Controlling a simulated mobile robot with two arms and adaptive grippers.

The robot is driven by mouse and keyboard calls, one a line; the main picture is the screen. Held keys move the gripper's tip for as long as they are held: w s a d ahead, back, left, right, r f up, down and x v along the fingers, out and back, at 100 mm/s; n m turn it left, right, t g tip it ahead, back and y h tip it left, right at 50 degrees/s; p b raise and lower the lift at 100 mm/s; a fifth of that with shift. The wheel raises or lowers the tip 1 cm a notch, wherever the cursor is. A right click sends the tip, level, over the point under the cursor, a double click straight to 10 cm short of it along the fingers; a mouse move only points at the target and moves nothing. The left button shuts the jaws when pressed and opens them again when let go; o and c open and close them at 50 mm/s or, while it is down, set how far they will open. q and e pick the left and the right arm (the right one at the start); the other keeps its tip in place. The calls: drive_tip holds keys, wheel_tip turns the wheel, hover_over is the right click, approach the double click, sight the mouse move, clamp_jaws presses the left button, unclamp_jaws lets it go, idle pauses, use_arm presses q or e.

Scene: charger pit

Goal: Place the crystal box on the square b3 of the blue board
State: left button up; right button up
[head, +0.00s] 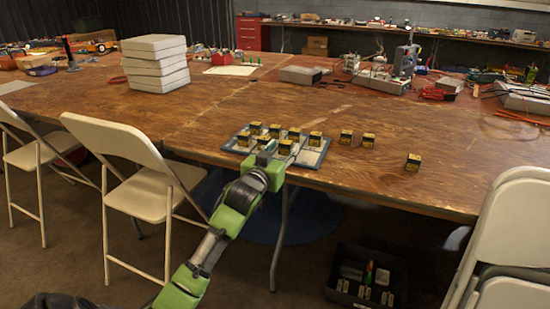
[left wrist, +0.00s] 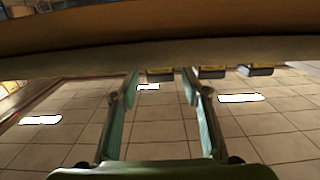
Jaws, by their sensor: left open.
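The blue board (head: 312,157) lies near the front edge of the wooden table in the head view, with several small black-and-yellow boxes on it. I cannot tell which is the crystal box, and no square labels are legible. My left gripper (head: 277,154) is at the board's front edge, partly covering it. In the left wrist view the left gripper (left wrist: 161,78) is open with nothing between its fingers; box parts (left wrist: 255,70) show beyond the table edge.
A stack of white blocks (head: 155,63) stands at the back left. Folding chairs (head: 150,190) stand at the front left and right. A black bin (head: 366,275) with items is on the floor.

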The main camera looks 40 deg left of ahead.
use_arm(q)
drive_tip(key=f+p+v, duration=0.1)
drive_tip(key=p+v, duration=0.1)
drive_tip(key=v, duration=0.9)
drive_tip(key=s+d+f+m+g+h, duration=0.1)
drive_tip(key=s+d+f+g, duration=0.4)
drive_tip(key=f, duration=0.5)
drive_tip(key=s+d+f+m+g+h, duration=0.1)
drive_tip(key=s+d+f+g+h, duration=0.1)
drive_tip(key=s+d+f, duration=0.7)
drive_tip(key=s+d+f+m+g, duration=0.1)
drive_tip(key=s+d+f+g, duration=0.1)
drive_tip(key=s+f, duration=0.3)
drive_tip(key=s+d+f+m+g+h, duration=0.1)
drive_tip(key=s+d+f+g, duration=0.2)
drive_tip(key=s+f, duration=0.3)
drive_tip(key=s+g, duration=0.1)
drive_tip(key=s, duration=0.3)
drive_tip(key=shift+s+d+m, duration=0.2)
drive_tip(key=shift+d+m, duration=0.1)
use_arm(e)
drive_tip(key=x, duration=0.3)
drive_tip(key=shift+r, duration=0.1)
